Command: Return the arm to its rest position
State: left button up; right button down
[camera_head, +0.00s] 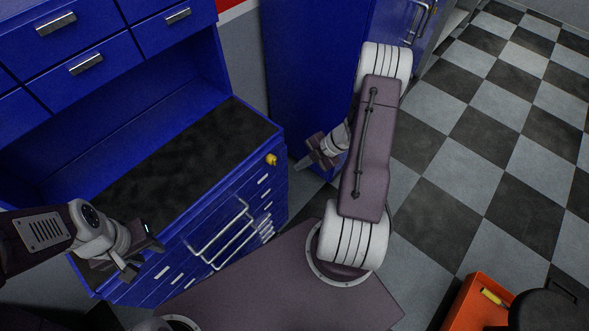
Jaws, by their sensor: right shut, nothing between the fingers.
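My right arm rises from the base at the lower middle and bends back upward past the blue cabinet. Its gripper (303,162) hangs left of the arm, in front of the tall blue cabinet (300,90), shut and empty, touching nothing that I can see. My left arm comes in from the left edge. Its gripper (145,260) is over the front left edge of the workbench, with nothing seen in it. Its fingers are dark and seen at a slant, so I cannot tell whether they are open or shut.
The blue workbench has a dark, bare top (185,165) with a small yellow thing (271,159) at its right front corner. Drawers with metal handles (222,240) face my base. An orange container (470,302) stands at the lower right. The checkered floor (490,150) at right is clear.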

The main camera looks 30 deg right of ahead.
jog(key=w+a+r, duration=0.3)
jog(key=r, duration=0.1)
jog(key=w+a+r+n+t, duration=0.1)
jog(key=w+a+r, duration=0.2)
jog(key=r, duration=0.1)
jog(key=w+a+r+n+h, duration=0.1)
jog(key=w+a+r, duration=0.2)
jog(key=a+r, duration=0.1)
jog(key=shift+w+r+t, duration=0.2)
jog(key=shift+r+t, duration=0.15)
jog(key=shift+t, duration=0.05)
notch_tip(320, 180, up, 7)
jog(key=s+a+m+t+h, duration=0.2)
jog(key=m+h, duration=0.2)
jog(key=m, duration=0.6)
pick_arm(q)
jog(key=shift+s, duration=0.25)
pick_arm(e)
jog(key=s+f+m+g, duration=0.2)
jog(key=s+m+g, duration=0.1)
jog(key=s+m, duration=0.3)
jog(key=s+f+m+g+h, duration=0.1)
jog(key=s+f+m+g, duration=0.2)
jog(key=s+m, duration=0.3)
jog(key=s, duration=0.4)
jog(key=shift+s+g, duration=0.3)
jog(key=shift+g, duration=0.1)
